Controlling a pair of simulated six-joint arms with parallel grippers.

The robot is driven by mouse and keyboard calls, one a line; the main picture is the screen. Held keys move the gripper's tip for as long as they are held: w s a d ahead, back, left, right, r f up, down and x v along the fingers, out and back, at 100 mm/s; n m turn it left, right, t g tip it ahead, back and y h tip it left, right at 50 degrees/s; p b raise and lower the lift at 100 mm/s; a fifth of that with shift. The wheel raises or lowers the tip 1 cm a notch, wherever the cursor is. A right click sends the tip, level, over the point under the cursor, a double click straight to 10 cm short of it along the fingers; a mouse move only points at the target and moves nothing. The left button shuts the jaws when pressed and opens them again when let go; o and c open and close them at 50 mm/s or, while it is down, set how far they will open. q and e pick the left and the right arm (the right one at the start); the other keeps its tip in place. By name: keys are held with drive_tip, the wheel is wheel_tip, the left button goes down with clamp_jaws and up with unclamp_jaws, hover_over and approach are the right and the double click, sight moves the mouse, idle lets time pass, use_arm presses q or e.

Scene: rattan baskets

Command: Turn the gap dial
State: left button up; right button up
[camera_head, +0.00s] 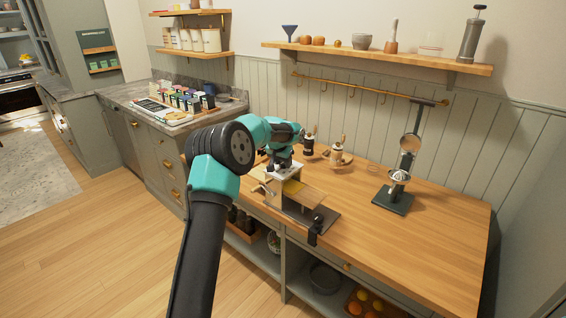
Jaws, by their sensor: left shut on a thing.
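A pasta-roller-like machine (298,203) with a pale body and a dark base stands near the front edge of the wooden counter (420,235). A dark clamp (316,229) sits at its front right corner. My left gripper (280,167) reaches in from the front left and is down at the machine's upper left side. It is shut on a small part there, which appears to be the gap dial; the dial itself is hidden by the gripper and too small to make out. My right gripper is not in view.
A dark-based hand press (393,197) stands to the right. Small wooden-based tools (338,158) stand behind the machine. A wall shelf (380,56) and a hook rail (355,86) are above. The counter's right part is clear.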

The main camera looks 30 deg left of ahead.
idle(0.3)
use_arm(q)
drive_tip(key=o, duration=0.9)
drive_tip(key=v, duration=1.7)
drive_tip(key=shift+d+r, duration=0.1)
drive_tip(key=shift+r, duration=0.15)
